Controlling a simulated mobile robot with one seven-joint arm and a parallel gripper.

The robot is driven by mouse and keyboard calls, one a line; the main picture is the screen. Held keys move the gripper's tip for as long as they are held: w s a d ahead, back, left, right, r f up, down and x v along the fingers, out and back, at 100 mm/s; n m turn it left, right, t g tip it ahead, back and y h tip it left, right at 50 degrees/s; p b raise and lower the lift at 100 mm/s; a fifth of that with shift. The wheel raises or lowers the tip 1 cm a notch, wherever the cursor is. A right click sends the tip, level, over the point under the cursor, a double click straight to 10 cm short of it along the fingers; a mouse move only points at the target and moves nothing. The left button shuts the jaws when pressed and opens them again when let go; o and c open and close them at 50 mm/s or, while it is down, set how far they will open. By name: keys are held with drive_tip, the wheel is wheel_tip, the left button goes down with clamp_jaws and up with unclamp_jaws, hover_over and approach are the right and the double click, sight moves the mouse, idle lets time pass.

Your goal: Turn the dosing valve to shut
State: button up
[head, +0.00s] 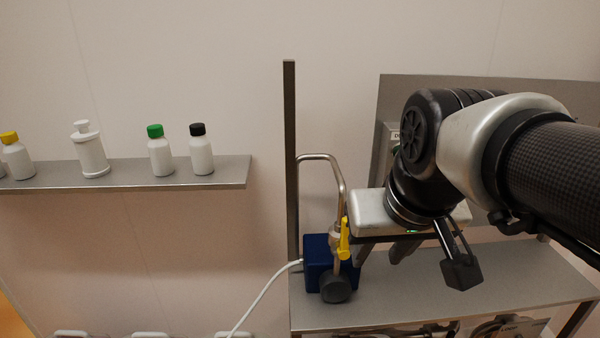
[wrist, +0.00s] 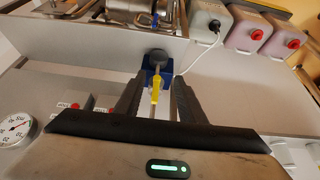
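The dosing valve has a yellow lever handle (head: 343,240) on a thin metal pipe, in front of a dark blue box (head: 318,262) on the steel shelf. The lever looks roughly upright in the head view. In the wrist view the yellow lever (wrist: 155,88) shows in the gap between my fingers. My gripper (wrist: 159,86) is open, with a finger on each side of the lever in the picture and no visible contact. In the head view my gripper's fingers are just right of the lever, partly hidden under the hand. How deep the lever sits between them I cannot tell.
A dark round knob (head: 336,289) is just below the lever. A steel post (head: 290,160) and a bent pipe (head: 330,163) stand close behind. A white cable (head: 262,297) runs off left. A wall shelf (head: 225,172) holds several bottles. A dial gauge (wrist: 15,130) is at left in the wrist view.

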wheel_tip(320, 180, up, 4)
drive_tip(key=g, duration=0.1)
hover_over(345, 238)
drive_tip(key=s, duration=0.6)
drive_tip(key=x, duration=1.7)
drive_tip(key=shift+w+d+p, duration=0.1)
drive_tip(key=shift+w+p, duration=0.2)
drive_tip(key=shift+c, duration=0.4)
drive_tip(key=shift+r, duration=0.1)
clamp_jaws()
